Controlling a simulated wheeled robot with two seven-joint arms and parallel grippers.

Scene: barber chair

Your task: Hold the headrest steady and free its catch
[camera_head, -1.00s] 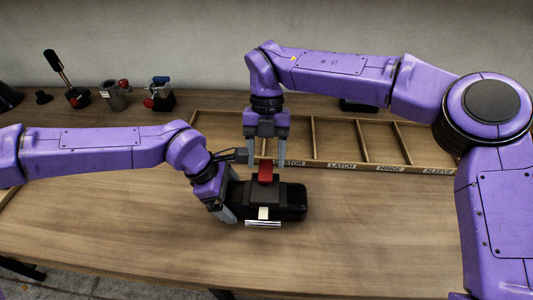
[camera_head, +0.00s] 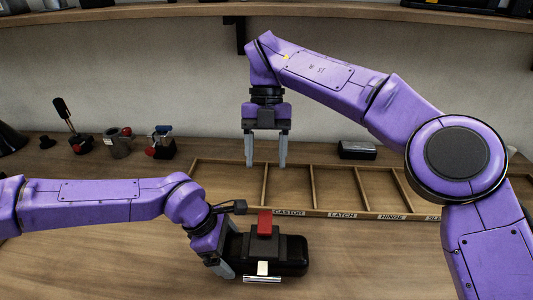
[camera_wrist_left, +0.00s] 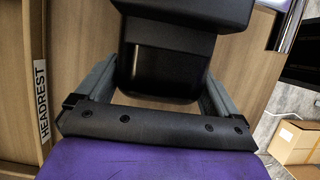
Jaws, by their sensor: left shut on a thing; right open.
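The black headrest (camera_head: 292,256) is in the front middle of the head view, with a red upright catch (camera_head: 265,224) on top and a pale tab (camera_head: 263,268) at its front. My left gripper (camera_head: 228,256) is shut on the headrest's left end. In the left wrist view its fingers (camera_wrist_left: 160,90) stand on both sides of the black end of the headrest (camera_wrist_left: 162,72). My right gripper (camera_head: 265,152) is open and empty, well above the red catch and apart from it. The underside of the headrest is hidden.
A divided wooden tray (camera_head: 310,188) with labels lies behind the headrest. Several small parts, including a lever (camera_head: 68,122), stand at the back left. A black block (camera_head: 357,150) lies at the back. The wood table (camera_head: 400,260) is clear at the front right.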

